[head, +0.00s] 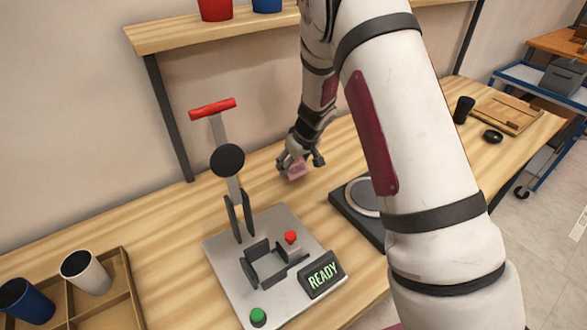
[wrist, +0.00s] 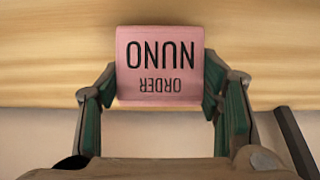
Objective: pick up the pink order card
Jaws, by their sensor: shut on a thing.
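The pink order card (wrist: 160,64) fills the upper middle of the wrist view, with "ORDER NUNO" on it, upside down in the picture. My gripper (wrist: 160,95) is shut on the card, with a dark green pad on each side of it. In the head view the card (head: 298,170) shows small and pink between the fingers of my gripper (head: 299,163), over the back part of the wooden table (head: 180,240). I cannot tell whether the card touches the table.
The marking machine (head: 265,262) with a READY display stands left of the card. A dark round-plate device (head: 348,205) is partly behind my arm. A tray (head: 118,290) with cups is at lower left. A shelf (head: 190,32) runs above the back.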

